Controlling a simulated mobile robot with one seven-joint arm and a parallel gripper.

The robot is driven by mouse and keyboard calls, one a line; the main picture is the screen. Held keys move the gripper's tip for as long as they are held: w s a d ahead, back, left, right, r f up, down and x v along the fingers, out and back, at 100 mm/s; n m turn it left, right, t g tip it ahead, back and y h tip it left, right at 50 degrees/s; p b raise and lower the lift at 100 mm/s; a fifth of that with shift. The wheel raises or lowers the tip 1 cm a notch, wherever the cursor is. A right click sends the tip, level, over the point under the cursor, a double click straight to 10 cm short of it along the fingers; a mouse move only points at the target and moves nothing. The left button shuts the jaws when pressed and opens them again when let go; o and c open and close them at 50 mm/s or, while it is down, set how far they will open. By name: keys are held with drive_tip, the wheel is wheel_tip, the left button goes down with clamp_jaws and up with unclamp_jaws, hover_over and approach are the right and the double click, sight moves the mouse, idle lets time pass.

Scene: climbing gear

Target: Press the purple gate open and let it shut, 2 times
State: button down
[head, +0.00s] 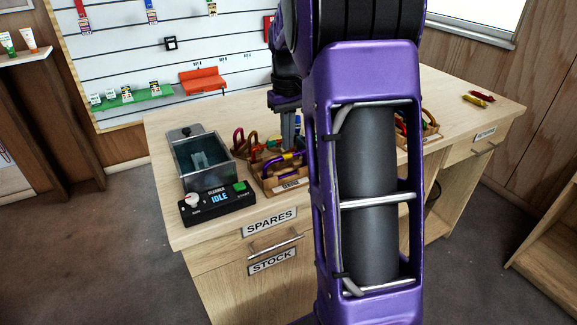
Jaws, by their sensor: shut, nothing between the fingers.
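A purple carabiner (285,169) with a yellow part along its upper side rests at a shallow wooden tray (287,187) on the workbench. It is small here, and which part is its gate cannot be made out. My gripper (293,142) points down just above and behind the purple carabiner, with its fingers shut and nothing between them. Whether a fingertip touches the carabiner cannot be told. My purple arm hides the right part of the tray area.
Red, orange and other carabiners (240,141) stand close by on the left. A grey cleaner basin (203,160) and its black control box (217,203), reading IDLE, stand farther left. More gear (429,124) shows right of my arm.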

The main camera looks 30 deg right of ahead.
sight(288, 154)
drive_tip(key=shift+f, duration=0.25)
idle(0.3)
drive_tip(key=shift+f+b, duration=0.75)
drive_tip(key=shift+f, duration=0.45)
wheel_tip(288, 154, up, 7)
drive_tip(key=p, duration=0.6)
drive_tip(key=shift+r, duration=0.15)
